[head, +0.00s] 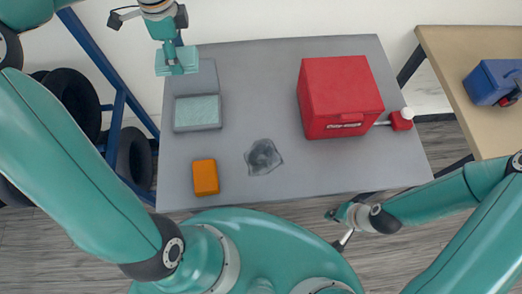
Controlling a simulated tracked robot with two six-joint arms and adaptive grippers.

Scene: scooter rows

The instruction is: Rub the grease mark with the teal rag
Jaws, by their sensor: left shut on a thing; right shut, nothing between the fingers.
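The teal rag (184,61) is in the head view near the back left corner of the grey table. My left gripper (170,48) is shut on the rag and holds it beside the open grey box; I cannot tell how high above the table it is. The grease mark (263,157) is a dark, irregular grey patch near the table's front middle, uncovered and apart from the rag. My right gripper (343,240) is shut and empty, in front of the table's front edge.
The grey box (198,129) has a pale teal inside. An orange block (205,177) lies left of the mark, and a red box (340,90) stands right. A red-and-white item (402,119) is beside it. A blue rack (122,80) holds tyres at left; a wooden table (455,55) stands right.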

